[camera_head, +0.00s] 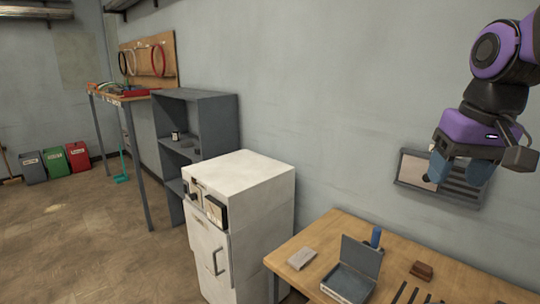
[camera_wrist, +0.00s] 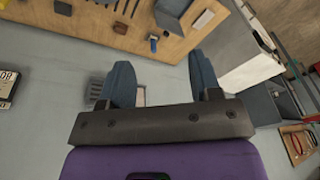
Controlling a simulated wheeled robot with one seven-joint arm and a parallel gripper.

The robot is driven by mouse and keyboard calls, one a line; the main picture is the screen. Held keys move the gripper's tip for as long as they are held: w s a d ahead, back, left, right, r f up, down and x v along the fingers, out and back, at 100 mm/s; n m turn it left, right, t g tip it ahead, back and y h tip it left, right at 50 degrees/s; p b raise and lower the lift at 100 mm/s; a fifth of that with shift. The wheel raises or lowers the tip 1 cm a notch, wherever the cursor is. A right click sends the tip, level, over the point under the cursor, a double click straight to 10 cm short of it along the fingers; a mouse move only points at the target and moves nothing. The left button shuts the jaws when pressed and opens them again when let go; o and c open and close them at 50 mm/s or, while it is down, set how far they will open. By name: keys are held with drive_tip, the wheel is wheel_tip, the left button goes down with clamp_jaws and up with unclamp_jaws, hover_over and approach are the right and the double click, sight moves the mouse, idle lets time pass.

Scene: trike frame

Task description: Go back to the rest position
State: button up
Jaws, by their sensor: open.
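My gripper (camera_head: 460,168) hangs at the upper right of the head view, on a purple and black wrist, in front of the grey wall and above the wooden workbench. In the wrist view, my gripper (camera_wrist: 163,85) shows two blue fingers spread wide apart, with nothing between them but wall and part of a wall panel. It is apart from the bench and touches nothing that I can see.
The wooden workbench (camera_head: 335,228) holds an open grey case (camera_head: 352,282), a blue cylinder (camera_head: 376,237) and a brown block (camera_head: 422,271). A white cabinet (camera_head: 255,190) and grey shelf (camera_head: 222,125) stand left of it. A wall panel (camera_head: 412,168) hangs behind my gripper.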

drive_tip(key=s+f+n+t, duration=0.1)
drive_tip(key=s+f+t, duration=0.1)
drive_tip(key=s, duration=0.7)
drive_tip(key=shift+s+d+f+t, duration=0.2)
drive_tip(key=shift+s+d+t, duration=0.1)
drive_tip(key=shift+d+t, duration=0.15)
